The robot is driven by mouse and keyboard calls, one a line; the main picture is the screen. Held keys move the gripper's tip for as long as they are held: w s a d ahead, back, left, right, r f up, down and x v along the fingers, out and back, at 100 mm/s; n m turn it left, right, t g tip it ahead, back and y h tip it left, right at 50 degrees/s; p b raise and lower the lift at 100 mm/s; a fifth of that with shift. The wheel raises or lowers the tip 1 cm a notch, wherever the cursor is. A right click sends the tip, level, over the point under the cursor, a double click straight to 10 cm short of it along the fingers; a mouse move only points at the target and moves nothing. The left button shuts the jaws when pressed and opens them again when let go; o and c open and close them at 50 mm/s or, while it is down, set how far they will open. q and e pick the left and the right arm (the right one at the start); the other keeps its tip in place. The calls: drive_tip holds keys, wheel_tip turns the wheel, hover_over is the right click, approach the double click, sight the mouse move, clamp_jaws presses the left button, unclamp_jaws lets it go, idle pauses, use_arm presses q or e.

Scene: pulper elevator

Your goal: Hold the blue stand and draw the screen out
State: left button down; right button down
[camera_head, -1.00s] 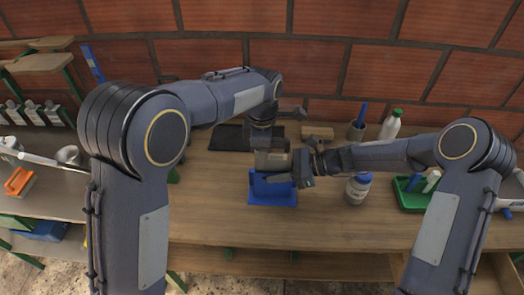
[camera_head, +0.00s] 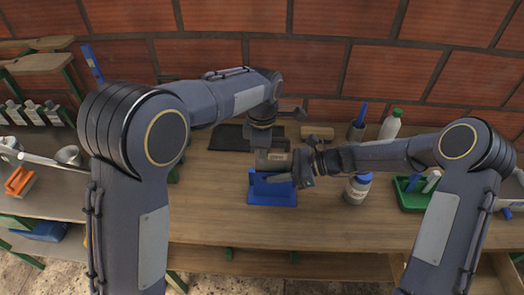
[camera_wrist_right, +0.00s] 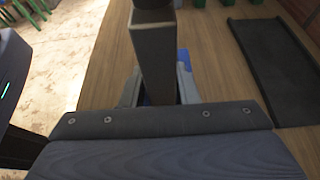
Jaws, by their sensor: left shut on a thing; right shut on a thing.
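The blue stand (camera_head: 272,194) is on the wooden bench near its middle, and a sliver of it shows in the right wrist view (camera_wrist_right: 183,58). The screen (camera_head: 273,159), a grey-brown upright panel, is above the stand; it also appears in the right wrist view (camera_wrist_right: 155,60). My left gripper (camera_head: 262,143) is shut on the screen's top from above. My right gripper (camera_head: 284,178) is shut on the stand from the right side. Its fingers (camera_wrist_right: 158,86) hide where the screen meets the stand, so I cannot tell whether its lower edge is clear.
A dark mat (camera_head: 228,138) lies behind the stand. A green tray (camera_head: 411,196) is farther right, with a white bottle (camera_head: 390,126) at the back. The bench front is clear.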

use_arm(q)
drive_tip(key=shift+r, duration=0.25)
drive_tip(key=shift+w+r, duration=0.1)
drive_tip(key=shift+r, duration=1.7)
use_arm(e)
drive_tip(key=c, duration=2.2)
unclamp_jaws()
drive_tip(key=shift+d+f, duration=0.1)
drive_tip(key=shift+f, duration=0.2)
use_arm(q)
drive_tip(key=shift+a+r, duration=0.1)
drive_tip(key=shift+r, duration=4.55)
use_arm(e)
drive_tip(key=shift+r, duration=0.25)
drive_tip(key=c, duration=1.1)
unclamp_jaws()
drive_tip(key=shift+o, duration=0.2)
drive_tip(key=shift+r, duration=0.1)
drive_tip(key=v, duration=1.1)
drive_tip(key=shift+d, duration=0.4)
